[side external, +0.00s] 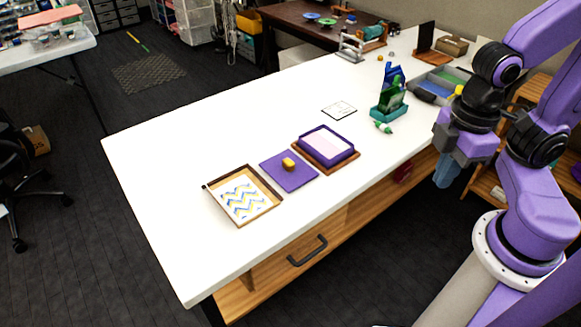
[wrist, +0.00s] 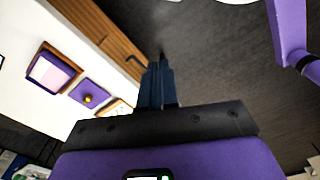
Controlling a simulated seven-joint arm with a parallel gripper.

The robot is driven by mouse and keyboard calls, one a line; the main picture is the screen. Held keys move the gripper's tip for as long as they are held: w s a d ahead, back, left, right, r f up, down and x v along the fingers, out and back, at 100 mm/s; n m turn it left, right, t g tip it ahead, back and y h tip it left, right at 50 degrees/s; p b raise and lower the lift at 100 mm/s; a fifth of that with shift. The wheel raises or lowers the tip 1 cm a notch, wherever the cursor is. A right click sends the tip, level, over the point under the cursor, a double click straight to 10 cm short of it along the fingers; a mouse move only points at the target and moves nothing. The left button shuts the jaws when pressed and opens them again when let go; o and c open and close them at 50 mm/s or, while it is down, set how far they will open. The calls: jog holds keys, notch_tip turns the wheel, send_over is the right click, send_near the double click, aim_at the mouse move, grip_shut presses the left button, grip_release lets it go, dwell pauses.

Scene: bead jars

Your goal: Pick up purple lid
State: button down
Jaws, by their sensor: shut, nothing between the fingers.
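The purple lid (side external: 278,178) is a flat square with a yellow knob (side external: 289,163) on top. It lies flat on the white table between the purple box and the shallow wooden tray. The lid also shows in the wrist view (wrist: 82,93), left of my fingers. My gripper (side external: 446,172) is off the table's right side in the side view, well apart from the lid. In the wrist view my gripper (wrist: 161,68) has its blue fingers together and empty, over the dark floor.
An open purple box (side external: 327,147) stands on a brown base beside the lid. A wooden tray (side external: 273,203) with a zigzag-patterned piece is on its other side. A teal holder (side external: 389,111), a green item (side external: 383,128) and a white card (side external: 339,110) are farther back. The table's left part is clear.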

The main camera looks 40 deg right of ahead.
dwell(0.3)
jog(key=c, duration=0.8)
grip_release()
jog(key=shift+c, duration=0.2)
